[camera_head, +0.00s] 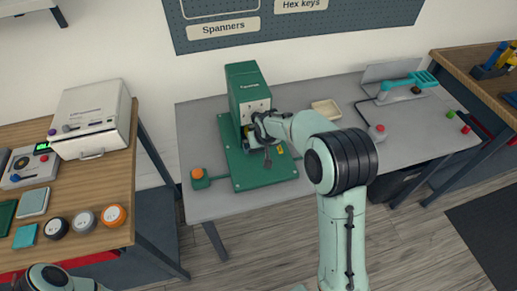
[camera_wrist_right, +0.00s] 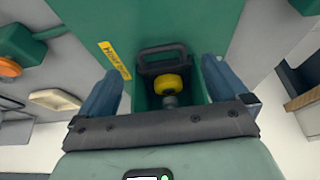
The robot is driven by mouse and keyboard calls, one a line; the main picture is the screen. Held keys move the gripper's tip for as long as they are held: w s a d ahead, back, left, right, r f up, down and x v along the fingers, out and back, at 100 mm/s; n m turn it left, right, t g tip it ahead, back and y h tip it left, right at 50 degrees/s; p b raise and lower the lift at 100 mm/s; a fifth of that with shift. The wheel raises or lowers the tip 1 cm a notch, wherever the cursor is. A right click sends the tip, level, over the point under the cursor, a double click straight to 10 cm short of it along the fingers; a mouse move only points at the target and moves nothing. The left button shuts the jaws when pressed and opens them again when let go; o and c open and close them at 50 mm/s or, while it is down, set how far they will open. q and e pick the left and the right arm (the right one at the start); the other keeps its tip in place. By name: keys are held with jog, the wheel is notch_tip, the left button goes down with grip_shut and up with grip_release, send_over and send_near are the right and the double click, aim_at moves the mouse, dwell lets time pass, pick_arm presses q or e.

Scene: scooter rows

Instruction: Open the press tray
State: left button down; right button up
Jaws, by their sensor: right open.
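The green press (camera_head: 245,95) stands on its green base plate (camera_head: 262,178) on the grey table. My right gripper (camera_head: 258,132) is in front of the press and hides most of its lower front. In the right wrist view my right gripper (camera_wrist_right: 158,80) has its two blue fingers apart, with nothing held. Between and beyond the fingers are a dark loop handle (camera_wrist_right: 161,50) and a yellow knob (camera_wrist_right: 168,85) in a green recess. I cannot tell whether the handle touches a finger. The tray itself is not clearly visible. Only part of my left arm shows at the bottom left.
An orange button box (camera_head: 199,177) stands left of the press, and a beige dish (camera_head: 326,110) to its right. A wooden bench (camera_head: 90,190) with a white machine (camera_head: 92,118) is at left.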

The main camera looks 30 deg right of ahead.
aim_at(258, 151)
jog(key=x, duration=0.5)
jog(key=shift+w+f, duration=0.2)
jog(key=shift+f, duration=0.1)
pick_arm(q)
jog(key=shift+w+r, duration=0.25)
pick_arm(e)
jog(key=c, duration=1.2)
pick_arm(q)
jog(key=shift+s+f, duration=0.1)
pick_arm(e)
jog(key=shift+c, duration=0.4)
